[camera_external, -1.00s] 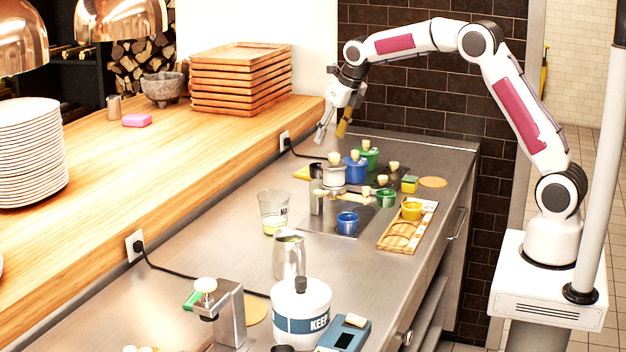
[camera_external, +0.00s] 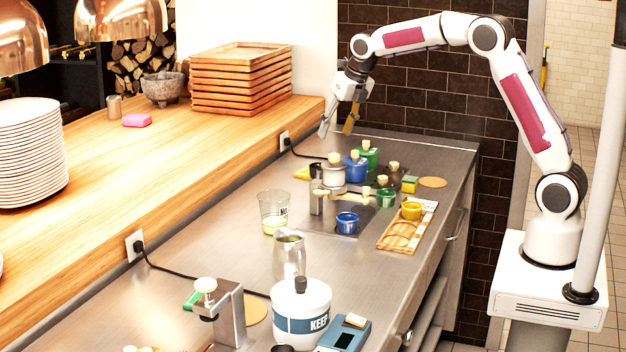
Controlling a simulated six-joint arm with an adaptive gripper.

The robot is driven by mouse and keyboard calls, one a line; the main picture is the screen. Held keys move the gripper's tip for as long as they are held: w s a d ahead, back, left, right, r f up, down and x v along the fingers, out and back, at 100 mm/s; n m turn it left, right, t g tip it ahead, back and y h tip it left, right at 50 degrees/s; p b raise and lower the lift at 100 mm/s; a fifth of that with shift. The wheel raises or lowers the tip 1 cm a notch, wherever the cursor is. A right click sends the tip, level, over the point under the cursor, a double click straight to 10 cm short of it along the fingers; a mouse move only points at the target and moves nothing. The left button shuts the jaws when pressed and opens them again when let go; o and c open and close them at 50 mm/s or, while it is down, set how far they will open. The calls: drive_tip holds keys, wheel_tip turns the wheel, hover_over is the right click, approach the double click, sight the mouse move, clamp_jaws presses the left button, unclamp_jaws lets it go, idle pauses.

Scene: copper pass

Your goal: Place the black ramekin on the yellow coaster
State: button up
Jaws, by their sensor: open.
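My gripper (camera_external: 337,130) is open and empty, with its fingers pointing down. It hangs in the air above the far end of the steel counter, in front of the dark tiled wall. A small dark vessel with a cream knob (camera_external: 393,175) stands beside the green pot; it may be the black ramekin, but it is too small and partly hidden to be sure. A flat round orange-tan disc (camera_external: 433,182) lies at the counter's right edge, apart from the gripper; I cannot tell whether it is the yellow coaster. A similar tan disc (camera_external: 257,311) lies partly hidden near the front.
A blue pot (camera_external: 355,173), green pot (camera_external: 370,160) and steel pot (camera_external: 332,178) crowd below my gripper. A wooden tray (camera_external: 391,246) lies at the right. The left counter strip is mostly clear.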

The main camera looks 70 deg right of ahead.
drive_tip(key=s+a+r+m, duration=0.3)
drive_tip(key=s+m, duration=0.2)
drive_tip(key=s, duration=0.2)
drive_tip(key=s+a+r+m, duration=0.3)
drive_tip(key=s+a+m, duration=0.15)
drive_tip(key=s, duration=0.25)
drive_tip(key=s+a+r+m, duration=0.3)
drive_tip(key=s+m, duration=0.3)
drive_tip(key=s, duration=0.1)
drive_tip(key=s+a+f+m, duration=0.2)
drive_tip(key=s+f+m, duration=0.1)
drive_tip(key=s+m, duration=0.4)
drive_tip(key=s+a+f+m+t+y, duration=0.1)
drive_tip(key=s+a+f+m, duration=0.1)
drive_tip(key=s+m, duration=0.5)
drive_tip(key=shift+s+a+f+y, duration=0.3)
drive_tip(key=shift+s+a+f, duration=0.15)
drive_tip(key=shift+s, duration=2.4)
drive_tip(key=shift+o, duration=0.6)
drive_tip(key=shift+r, duration=0.1)
